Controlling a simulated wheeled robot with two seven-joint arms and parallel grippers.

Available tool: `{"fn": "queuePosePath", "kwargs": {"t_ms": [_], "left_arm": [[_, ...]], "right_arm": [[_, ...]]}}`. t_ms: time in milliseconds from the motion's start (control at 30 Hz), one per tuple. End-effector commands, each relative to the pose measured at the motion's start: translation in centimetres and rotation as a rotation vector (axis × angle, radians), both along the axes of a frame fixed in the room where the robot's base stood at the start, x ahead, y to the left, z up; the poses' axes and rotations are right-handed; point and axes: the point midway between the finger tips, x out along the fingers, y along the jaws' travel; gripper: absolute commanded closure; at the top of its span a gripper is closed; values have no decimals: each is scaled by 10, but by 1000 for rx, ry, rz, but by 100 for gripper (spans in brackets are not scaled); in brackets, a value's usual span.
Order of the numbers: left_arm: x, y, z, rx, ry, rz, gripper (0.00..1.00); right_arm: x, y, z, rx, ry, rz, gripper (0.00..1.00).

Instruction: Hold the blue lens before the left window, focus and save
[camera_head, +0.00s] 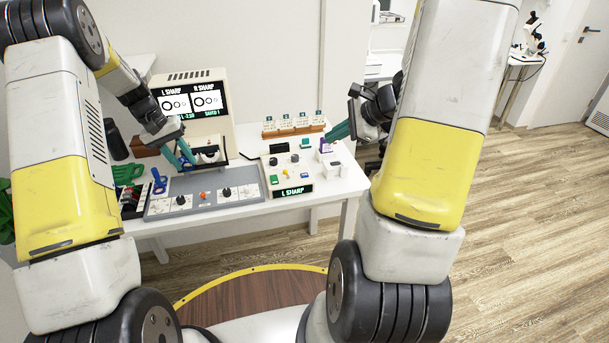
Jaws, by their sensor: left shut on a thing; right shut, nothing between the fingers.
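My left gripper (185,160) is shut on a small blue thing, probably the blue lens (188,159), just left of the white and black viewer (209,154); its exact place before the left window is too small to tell. A monitor (191,101) behind shows two ring pictures headed "L SHARP" and "R SHARP"; a small line at its lower right seems to read "SAVED 1". The control box (297,175) has coloured buttons, knobs and a display (293,191) reading "L SHARP". My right gripper (337,133) is shut and empty, close to the purple button (324,146) at the box's back right.
A grey panel (230,185) with knobs lies at the table's front. Another blue ring-shaped thing (159,181) stands left of it, near a green thing (127,172). A wooden rack of cards (292,124) stands behind the control box. Open floor lies to the right.

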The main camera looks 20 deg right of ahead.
Motion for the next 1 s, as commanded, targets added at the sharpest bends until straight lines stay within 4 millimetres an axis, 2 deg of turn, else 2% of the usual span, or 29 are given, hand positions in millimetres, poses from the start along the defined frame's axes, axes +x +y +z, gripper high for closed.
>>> {"fn": "queuePosePath", "kwargs": {"t_ms": [467,1000], "left_arm": [[-3,0,3,0,-1,0,100],[-33,0,34,0,-1,0,100]], "right_arm": [[-2,-2,2,0,1,0,100],[-2,-2,2,0,1,1,100]]}}
